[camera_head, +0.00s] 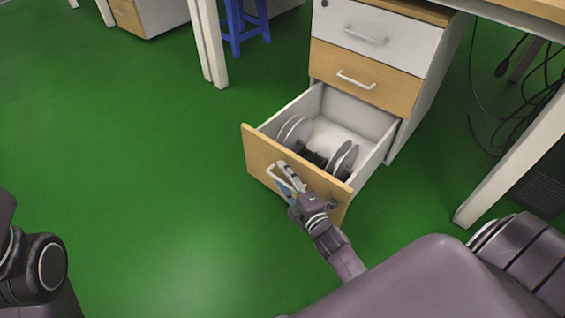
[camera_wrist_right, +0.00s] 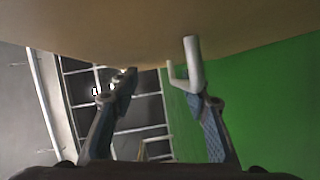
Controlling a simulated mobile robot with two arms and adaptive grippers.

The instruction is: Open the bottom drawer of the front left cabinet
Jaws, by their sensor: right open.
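The front left cabinet (camera_head: 376,42) is white with wood-coloured drawer fronts. Its bottom drawer (camera_head: 258,158) is pulled well out; its white handle (camera_head: 271,173) is on the wooden front. The two drawers above are shut. My right gripper (camera_head: 287,182) is at the handle, its fingers partly covering it. In the right wrist view my right gripper (camera_wrist_right: 166,90) is open, and the handle (camera_wrist_right: 192,65) shows by the tip of the right-hand finger, with nothing clamped. I cannot tell whether they touch. My left gripper is out of view; only part of my left arm shows.
Inside the drawer are round plate-like things (camera_head: 343,160) and dark items. White table legs (camera_head: 207,45) stand behind left and at right (camera_head: 510,160). A blue stool (camera_head: 238,22) is at the back. Cables (camera_head: 540,85) hang at right. The green floor on the left is clear.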

